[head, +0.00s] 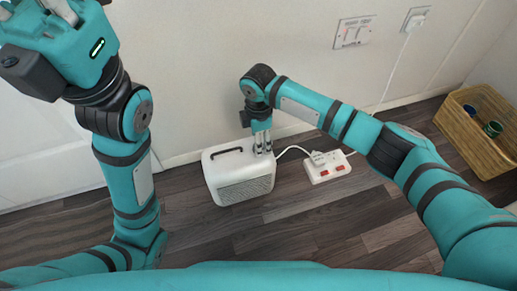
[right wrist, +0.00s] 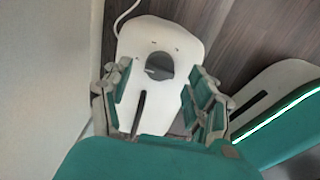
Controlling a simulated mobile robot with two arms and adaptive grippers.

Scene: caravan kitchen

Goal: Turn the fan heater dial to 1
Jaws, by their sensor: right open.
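The white fan heater (head: 240,176) stands on the floor by the wall, with a dark handle slot on top. In the right wrist view, its round dark grey dial (right wrist: 160,65) shows on the top, with a light mark towards its left; the numbers are too small to read. My right gripper (head: 263,147) points down over the right part of the heater's top. In the wrist view it is open, its fingers on either side of the dial, apart from it. My left gripper (head: 38,10) is raised at the top left, its fingertips partly cut off by the picture edge.
A white power strip (head: 327,167) with red switches lies right of the heater, with a white cable between them. A wall socket (head: 416,20) and a switch plate (head: 353,32) are above. A wicker basket (head: 470,125) stands at right. The floor in front is clear.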

